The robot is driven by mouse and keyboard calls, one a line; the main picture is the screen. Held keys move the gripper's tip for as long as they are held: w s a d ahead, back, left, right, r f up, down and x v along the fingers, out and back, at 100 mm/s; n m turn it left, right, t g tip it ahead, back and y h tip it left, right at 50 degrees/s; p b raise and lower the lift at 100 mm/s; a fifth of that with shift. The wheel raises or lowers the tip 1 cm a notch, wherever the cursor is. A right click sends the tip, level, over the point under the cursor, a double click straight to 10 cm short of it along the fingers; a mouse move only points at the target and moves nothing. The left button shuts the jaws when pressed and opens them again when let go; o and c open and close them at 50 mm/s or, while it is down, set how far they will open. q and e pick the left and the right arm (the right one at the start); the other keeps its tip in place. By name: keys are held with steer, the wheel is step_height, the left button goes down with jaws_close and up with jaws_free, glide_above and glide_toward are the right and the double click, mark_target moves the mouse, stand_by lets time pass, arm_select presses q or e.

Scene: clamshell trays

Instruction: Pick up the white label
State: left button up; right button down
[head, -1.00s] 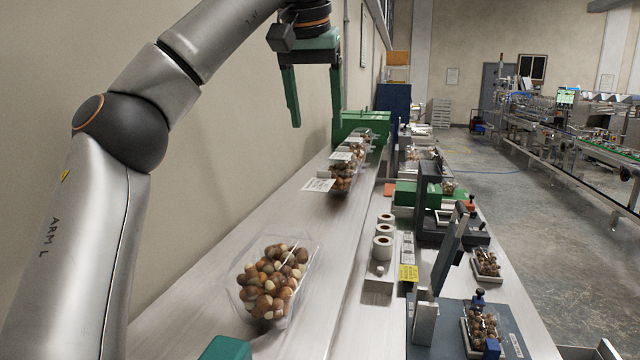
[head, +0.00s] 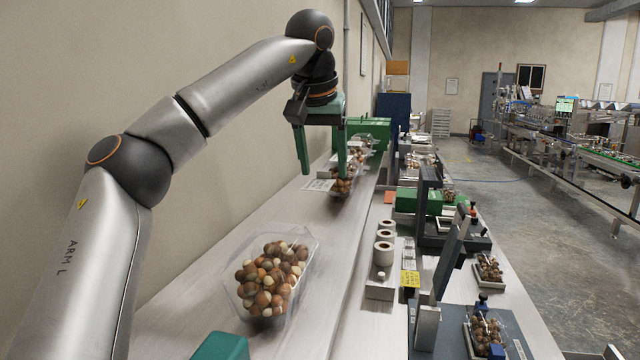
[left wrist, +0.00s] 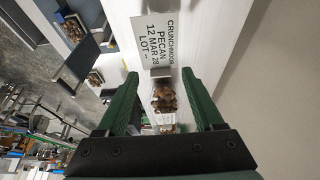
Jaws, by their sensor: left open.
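The white label (head: 318,185) lies flat near the clamshell trays on the light belt in the head view, partly hidden behind a finger. My left gripper (head: 324,173) is open and empty, with green fingers pointing down above the label. In the left wrist view the label shows beyond the open fingertips (left wrist: 158,73), and no contact is visible.
A clear clamshell of nuts (head: 270,280) sits on the near belt. More nut trays (head: 342,184) stand near my left fingers, before a green machine (head: 365,130). Label rolls (head: 383,255) and a dark stand (head: 430,205) line the right. The belt's middle is clear.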

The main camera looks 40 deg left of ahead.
mark_target(323, 179)
arm_select(q)
jaws_close()
stand_by(0.4)
steer(key=shift+r, duration=0.15)
step_height(323, 179, up, 10)
steer(key=p, duration=0.2)
steer(key=shift+p, duration=0.35)
stand_by(0.4)
